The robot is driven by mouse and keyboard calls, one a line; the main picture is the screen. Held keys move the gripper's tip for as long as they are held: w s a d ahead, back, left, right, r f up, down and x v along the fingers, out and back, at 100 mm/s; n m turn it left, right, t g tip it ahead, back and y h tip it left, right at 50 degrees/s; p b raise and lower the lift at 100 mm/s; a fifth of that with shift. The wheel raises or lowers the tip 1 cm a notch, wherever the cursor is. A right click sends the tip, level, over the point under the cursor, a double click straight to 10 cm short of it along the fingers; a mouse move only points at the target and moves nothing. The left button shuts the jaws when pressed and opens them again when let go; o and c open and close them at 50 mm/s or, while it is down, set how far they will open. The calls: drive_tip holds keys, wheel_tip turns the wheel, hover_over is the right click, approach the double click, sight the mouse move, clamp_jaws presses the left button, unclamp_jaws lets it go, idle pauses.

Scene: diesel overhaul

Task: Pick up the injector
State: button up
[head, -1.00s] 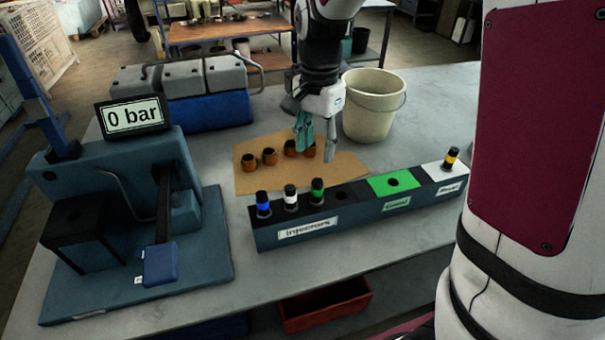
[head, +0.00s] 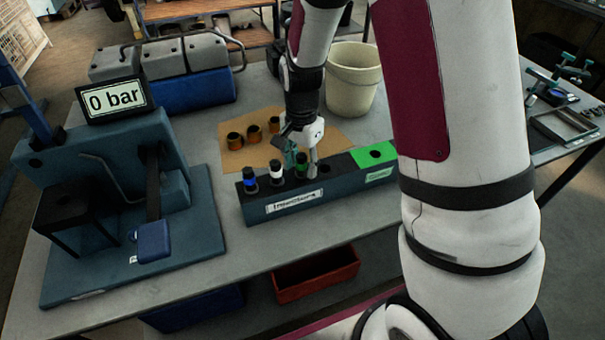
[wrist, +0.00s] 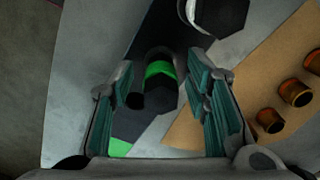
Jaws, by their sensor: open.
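The injector rack (head: 345,187), a dark blue-grey block with an "Injectors" label, stands on the bench. A blue-banded injector (head: 250,180), a white-banded injector (head: 276,173) and a green-banded injector (head: 300,171) stand upright in its left part. My gripper (head: 303,160) is open and low over the green-banded one. In the wrist view, the green-banded injector (wrist: 160,70) shows between my two open fingers (wrist: 166,92), with a gap on each side. The white-banded injector (wrist: 192,12) lies partly out of that view. An empty hole (wrist: 135,100) is beside the green one.
A tan mat (head: 232,158) with several copper-coloured sleeves (head: 254,132) lies behind the rack. A cream bucket (head: 353,80) stands at the back. The test stand (head: 180,215) with a 0 bar display (head: 115,102) is on the left. My arm hides the rack's right end.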

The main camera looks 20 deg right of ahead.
drive_tip(key=shift+f, duration=0.45)
clamp_jaws()
drive_tip(key=shift+r, duration=0.1)
wheel_tip(320, 180, up, 18)
drive_tip(key=b, duration=0.1)
drive_tip(key=shift+b, duration=0.35)
drive_tip(key=c, duration=0.9)
unclamp_jaws()
drive_tip(key=shift+c, duration=0.2)
clamp_jaws()
